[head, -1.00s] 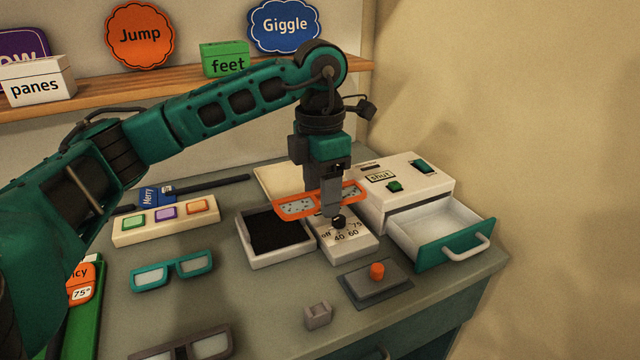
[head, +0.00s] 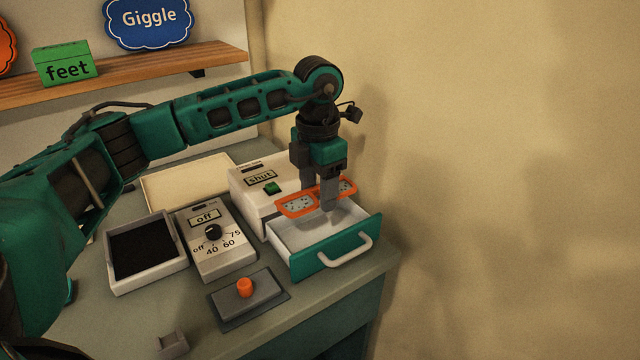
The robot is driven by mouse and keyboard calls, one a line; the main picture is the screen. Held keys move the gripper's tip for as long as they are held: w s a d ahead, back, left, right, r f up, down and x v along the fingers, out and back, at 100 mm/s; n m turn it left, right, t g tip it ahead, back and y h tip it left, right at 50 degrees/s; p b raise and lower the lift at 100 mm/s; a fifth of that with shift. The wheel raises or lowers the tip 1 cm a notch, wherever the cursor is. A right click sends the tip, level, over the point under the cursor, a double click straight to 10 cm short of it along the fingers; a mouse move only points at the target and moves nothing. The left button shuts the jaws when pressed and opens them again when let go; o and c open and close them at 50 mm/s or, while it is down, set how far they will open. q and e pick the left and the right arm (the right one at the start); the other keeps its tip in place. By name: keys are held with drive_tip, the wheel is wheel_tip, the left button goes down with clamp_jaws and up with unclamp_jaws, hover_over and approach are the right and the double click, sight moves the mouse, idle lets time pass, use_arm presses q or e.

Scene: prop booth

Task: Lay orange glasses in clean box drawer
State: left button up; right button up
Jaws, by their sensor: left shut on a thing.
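The orange glasses (head: 296,205) have speckled pale lenses. My left gripper (head: 329,205) is shut on them near the middle and points down. It holds them above the open drawer of the clean box. The drawer (head: 328,257) has a teal front, a pale handle and a white inside, and the part that shows is empty. The clean box (head: 246,190) is white with a "shut" label and a green button. The gripper and glasses hide part of the drawer and box. My right gripper is not in view.
Left of the box stand a dial unit reading "off" (head: 211,262) and a tray with a dark inside (head: 112,279). An orange knob on a grey plate (head: 245,288) lies in front. The wall is close on the right.

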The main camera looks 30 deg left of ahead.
sight(319, 234)
use_arm(q)
drive_tip(key=shift+w+f, duration=0.1)
drive_tip(key=shift+f+b, duration=0.7)
drive_tip(key=shift+f, duration=0.05)
drive_tip(key=shift+f+b, duration=0.7)
drive_tip(key=shift+f, duration=0.2)
drive_tip(key=shift+f, duration=0.25)
drive_tip(key=shift+f, duration=0.1)
drive_tip(key=shift+f+b, duration=0.55)
drive_tip(key=shift+f, duration=0.25)
drive_tip(key=shift+f+b, duration=0.5)
drive_tip(key=shift+f, duration=0.5)
idle(2.2)
